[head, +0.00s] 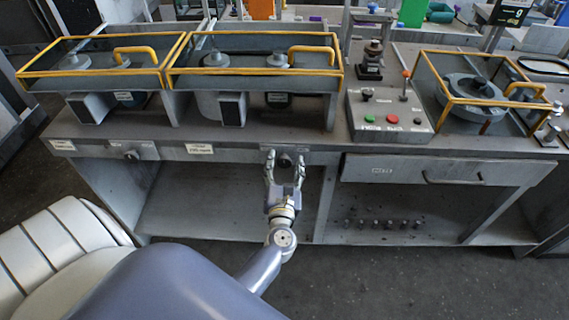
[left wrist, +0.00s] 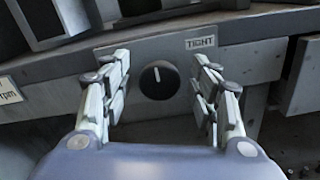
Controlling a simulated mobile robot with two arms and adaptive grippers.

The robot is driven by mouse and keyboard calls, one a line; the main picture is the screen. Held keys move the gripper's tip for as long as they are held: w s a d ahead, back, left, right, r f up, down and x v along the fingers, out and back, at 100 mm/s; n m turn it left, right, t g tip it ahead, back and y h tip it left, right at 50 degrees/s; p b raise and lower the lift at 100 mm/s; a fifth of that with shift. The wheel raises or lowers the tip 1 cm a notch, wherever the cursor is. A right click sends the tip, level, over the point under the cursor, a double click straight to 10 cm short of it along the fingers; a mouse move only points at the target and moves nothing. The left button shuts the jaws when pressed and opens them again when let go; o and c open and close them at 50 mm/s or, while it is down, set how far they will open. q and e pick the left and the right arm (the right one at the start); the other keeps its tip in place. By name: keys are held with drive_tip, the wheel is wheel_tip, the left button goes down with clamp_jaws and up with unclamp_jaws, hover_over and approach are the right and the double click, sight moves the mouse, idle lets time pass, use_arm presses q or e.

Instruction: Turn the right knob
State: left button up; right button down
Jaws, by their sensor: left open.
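The right knob is a round black knob with a white mark pointing about upward, on the front panel of the bench under a label reading "TIGHT". It shows in the left wrist view (left wrist: 158,80) and in the head view (head: 286,160). My left gripper (head: 284,160) is open, with one finger on each side of the knob. In the left wrist view, my left gripper (left wrist: 160,85) has clear gaps between its fingers and the knob. I cannot tell how far the fingertips are from the panel. My right gripper is not in view.
Another knob (head: 131,154) is on the panel at the left. Yellow-framed guards (head: 255,70) cover machines on the bench top. A control box (head: 390,118) with red and green buttons stands to the right. A drawer (head: 430,170) is right of the knob. The floor in front is clear.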

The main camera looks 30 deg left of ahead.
use_arm(q)
drive_tip(key=c, duration=1.1)
drive_tip(key=shift+o, duration=0.2)
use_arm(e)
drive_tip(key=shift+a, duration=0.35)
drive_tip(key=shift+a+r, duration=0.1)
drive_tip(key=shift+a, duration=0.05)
use_arm(q)
drive_tip(key=shift+m, duration=0.3)
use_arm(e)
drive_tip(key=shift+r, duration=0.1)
use_arm(q)
drive_tip(key=shift+m+p, duration=0.65)
drive_tip(key=shift+m, duration=0.35)
drive_tip(key=m+p, duration=0.1)
drive_tip(key=m, duration=0.3)
drive_tip(key=shift+d+m+p, duration=0.1)
drive_tip(key=shift+m+p, duration=0.2)
drive_tip(key=shift+p, duration=0.1)
drive_tip(key=shift+f+m+p, duration=0.15)
drive_tip(key=shift+m+p, duration=0.6)
drive_tip(key=shift+m, duration=1.45)
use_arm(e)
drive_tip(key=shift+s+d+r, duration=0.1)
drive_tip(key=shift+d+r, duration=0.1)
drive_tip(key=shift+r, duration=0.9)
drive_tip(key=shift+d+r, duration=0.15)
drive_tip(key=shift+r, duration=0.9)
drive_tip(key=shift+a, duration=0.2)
